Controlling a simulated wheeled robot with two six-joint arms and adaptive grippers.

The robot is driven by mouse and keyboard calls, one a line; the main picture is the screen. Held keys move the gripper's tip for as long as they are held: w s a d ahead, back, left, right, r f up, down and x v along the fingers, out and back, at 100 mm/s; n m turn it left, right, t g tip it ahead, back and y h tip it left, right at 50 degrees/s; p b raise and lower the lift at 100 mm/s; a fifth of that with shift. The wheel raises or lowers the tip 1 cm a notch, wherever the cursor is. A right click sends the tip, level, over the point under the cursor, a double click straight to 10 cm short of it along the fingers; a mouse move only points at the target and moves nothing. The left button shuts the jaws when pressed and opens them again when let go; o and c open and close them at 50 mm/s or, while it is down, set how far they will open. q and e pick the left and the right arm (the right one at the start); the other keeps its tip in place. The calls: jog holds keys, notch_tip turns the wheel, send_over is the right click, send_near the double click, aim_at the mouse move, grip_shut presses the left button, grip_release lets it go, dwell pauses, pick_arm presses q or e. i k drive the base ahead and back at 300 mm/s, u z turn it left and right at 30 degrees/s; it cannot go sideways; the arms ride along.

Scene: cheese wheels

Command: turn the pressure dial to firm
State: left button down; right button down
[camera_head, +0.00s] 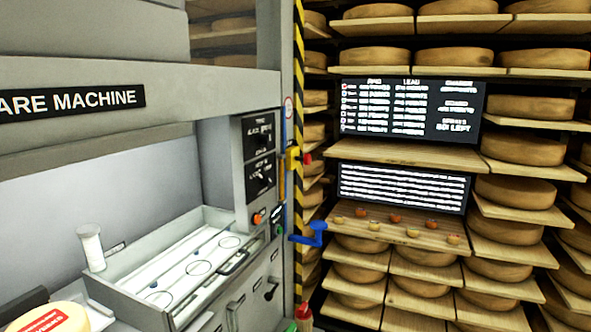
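A dark control panel (258,155) is on the grey machine's right-hand column. It carries an upper dial (263,138) and a lower dial (262,179), each with small lettering around it. The lettering is too blurred to tell which dial is for pressure or which setting either points to. Neither of my grippers can be made out in the head view, and nothing is seen touching the dials.
A metal tray (150,305) with ring marks sits in the machine, left of the panel. A white cylinder (91,247) stands at its corner. A labelled cheese wheel (48,320) is at lower left. A blue crank (310,235) juts out right of the machine.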

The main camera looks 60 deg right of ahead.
aim_at(267, 180)
jog(key=z, duration=1.7)
jog(key=k, duration=0.5)
jog(key=z, duration=1.15)
jog(key=i, duration=1.85)
jog(key=u, duration=0.6)
